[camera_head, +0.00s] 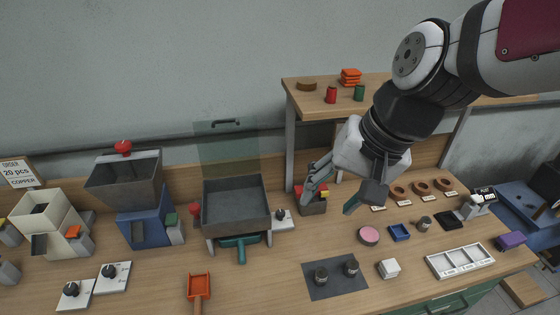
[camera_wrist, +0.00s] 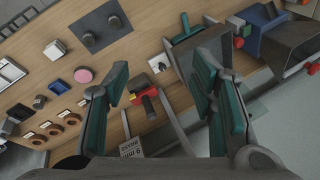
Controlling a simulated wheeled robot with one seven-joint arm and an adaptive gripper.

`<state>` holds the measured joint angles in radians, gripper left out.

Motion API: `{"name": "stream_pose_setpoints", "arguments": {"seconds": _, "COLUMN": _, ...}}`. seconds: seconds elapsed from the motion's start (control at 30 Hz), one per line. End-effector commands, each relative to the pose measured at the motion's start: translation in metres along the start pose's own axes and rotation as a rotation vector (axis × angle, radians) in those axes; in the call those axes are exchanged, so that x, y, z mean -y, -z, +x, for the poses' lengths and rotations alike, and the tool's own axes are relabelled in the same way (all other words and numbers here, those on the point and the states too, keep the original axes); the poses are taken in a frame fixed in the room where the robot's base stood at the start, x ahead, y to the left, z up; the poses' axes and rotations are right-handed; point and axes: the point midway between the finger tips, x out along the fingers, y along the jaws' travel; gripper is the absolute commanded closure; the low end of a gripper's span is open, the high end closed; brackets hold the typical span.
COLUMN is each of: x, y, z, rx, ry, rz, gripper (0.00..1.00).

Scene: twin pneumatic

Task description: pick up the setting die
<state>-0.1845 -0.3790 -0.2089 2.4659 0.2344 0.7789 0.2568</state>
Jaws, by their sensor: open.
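No label marks the setting die, and I cannot tell for certain which piece it is. Two dark, short cylindrical pieces stand upright on a dark mat (camera_head: 335,287), a left one (camera_head: 321,276) and a right one (camera_head: 351,267). A small grey cylinder (camera_head: 425,222) stands apart, right of the blue tray. My gripper (camera_head: 331,196) is open and empty, above the back part of the bench and behind the mat.
A pink disc (camera_head: 368,235), blue tray (camera_head: 399,232), white block (camera_head: 389,268) and white sectioned tray (camera_head: 460,260) stand right of the mat. A grey hopper tray (camera_head: 236,205) is at left. A raised shelf (camera_head: 306,103) stands behind my gripper.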

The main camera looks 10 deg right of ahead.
Motion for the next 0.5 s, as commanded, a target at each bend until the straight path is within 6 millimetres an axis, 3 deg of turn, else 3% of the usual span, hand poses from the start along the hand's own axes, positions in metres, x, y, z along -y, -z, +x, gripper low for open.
{"name": "stream_pose_setpoints", "arguments": {"seconds": 0.27, "x": 0.001, "y": 0.008, "z": 0.077, "rx": 0.147, "ry": -0.058, "rz": 0.464, "gripper": 0.49}}
{"name": "stream_pose_setpoints", "arguments": {"seconds": 0.5, "x": -0.024, "y": 0.011, "z": 0.142, "rx": 0.131, "ry": -0.208, "rz": 0.85, "gripper": 0.49}}
